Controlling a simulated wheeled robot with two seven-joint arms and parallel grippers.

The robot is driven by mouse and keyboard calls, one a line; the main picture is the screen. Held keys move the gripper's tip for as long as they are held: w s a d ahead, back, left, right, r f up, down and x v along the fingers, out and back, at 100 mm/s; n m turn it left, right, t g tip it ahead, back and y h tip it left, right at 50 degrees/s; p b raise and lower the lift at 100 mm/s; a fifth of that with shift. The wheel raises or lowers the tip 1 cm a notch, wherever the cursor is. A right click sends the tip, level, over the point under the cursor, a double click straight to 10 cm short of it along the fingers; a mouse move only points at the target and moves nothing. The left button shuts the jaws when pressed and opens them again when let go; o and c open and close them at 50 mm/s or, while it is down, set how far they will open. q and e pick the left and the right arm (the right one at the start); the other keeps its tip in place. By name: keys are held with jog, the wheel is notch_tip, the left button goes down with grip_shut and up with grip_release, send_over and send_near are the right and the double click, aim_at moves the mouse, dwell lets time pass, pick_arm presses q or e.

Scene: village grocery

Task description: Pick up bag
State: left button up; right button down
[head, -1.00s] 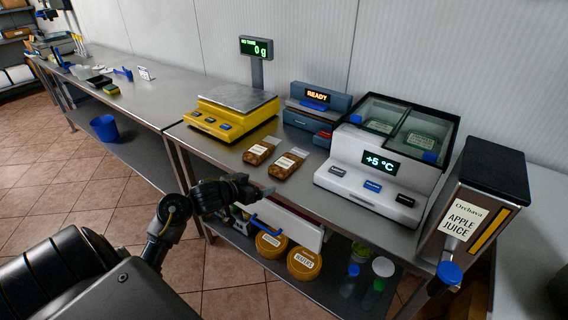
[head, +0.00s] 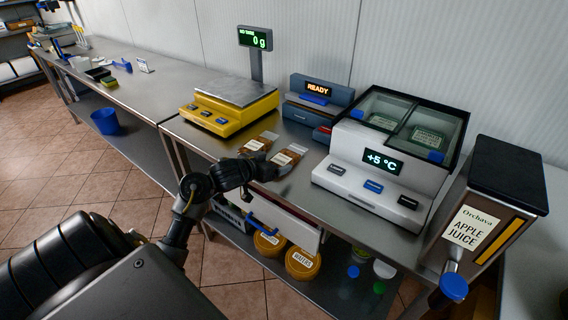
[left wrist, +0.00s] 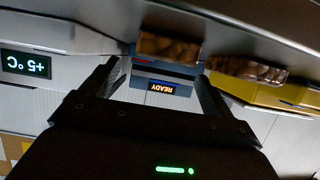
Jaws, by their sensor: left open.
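Two clear bags with brown contents and pale labels lie side by side on the steel counter. The left bag (head: 261,142) is nearer the yellow scale, and the right bag (head: 291,154) is nearer the white +5 °C unit. My left gripper (head: 270,169) is at the counter's front edge, just in front of the bags, and covers part of their near ends. In the left wrist view, its fingers (left wrist: 158,80) are apart with nothing between them. There the right bag (left wrist: 167,47) and left bag (left wrist: 247,70) show edge-on beyond the fingers. My right gripper is not in view.
The yellow scale (head: 229,113) stands left of the bags. A blue-grey READY device (head: 315,109) is behind them, and the white +5 °C unit (head: 375,180) is close on their right. An apple juice dispenser (head: 483,215) stands further right. A lower shelf holds round yellow tubs (head: 302,263).

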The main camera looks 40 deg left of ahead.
aim_at(280, 160)
pick_arm(q)
jog(key=shift+f+b+x, duration=0.25)
jog(key=shift+b+x, duration=0.15)
jog(key=shift+x, duration=2.25)
jog(key=shift+s+a, duration=0.1)
jog(key=shift+s, duration=0.1)
jog(key=c, duration=1.2)
jog(key=shift+r, duration=0.1)
